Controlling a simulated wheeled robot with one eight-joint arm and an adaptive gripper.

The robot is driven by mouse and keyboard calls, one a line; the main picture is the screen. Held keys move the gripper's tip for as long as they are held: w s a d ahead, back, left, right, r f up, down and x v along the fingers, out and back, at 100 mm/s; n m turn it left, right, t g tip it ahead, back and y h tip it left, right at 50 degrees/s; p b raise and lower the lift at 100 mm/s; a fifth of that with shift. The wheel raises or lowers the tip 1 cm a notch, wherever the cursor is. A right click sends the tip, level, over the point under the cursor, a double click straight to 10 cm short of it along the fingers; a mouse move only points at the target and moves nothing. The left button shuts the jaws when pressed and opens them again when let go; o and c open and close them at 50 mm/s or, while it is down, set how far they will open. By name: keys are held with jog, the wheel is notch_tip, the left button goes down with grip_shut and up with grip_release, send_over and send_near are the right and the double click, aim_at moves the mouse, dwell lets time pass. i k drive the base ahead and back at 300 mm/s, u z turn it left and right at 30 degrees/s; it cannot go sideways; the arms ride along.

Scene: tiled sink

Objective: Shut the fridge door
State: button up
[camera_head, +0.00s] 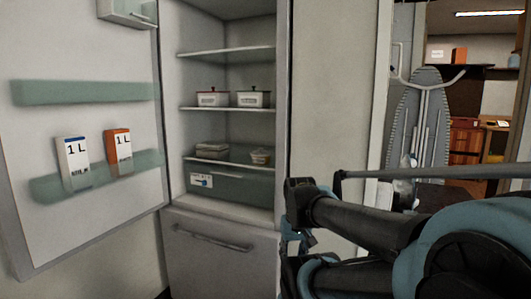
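The fridge door (85,225) stands wide open on the left, its inner side facing me. Its shelves hold two 1 L cartons, one white and blue (73,163) and one orange and white (118,152). The fridge body (228,140) is open in the middle, with lidded pots and small food items on its shelves. My dark and blue arm (400,232) fills the lower right, in front of the fridge's right side, apart from the door in the picture. I cannot make out my gripper's fingers.
A lower drawer front with a handle (212,238) sits below the fridge opening and looks closed. An ironing board (422,125) stands upright at the right. Behind it, a room with an orange box (459,55) on a dark shelf is visible.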

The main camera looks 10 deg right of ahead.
aim_at(87, 68)
jog(key=z, duration=0.7)
jog(key=k, duration=1.05)
jog(key=u, duration=0.6)
jog(key=i, duration=1.05)
jog(key=u, duration=1.1)
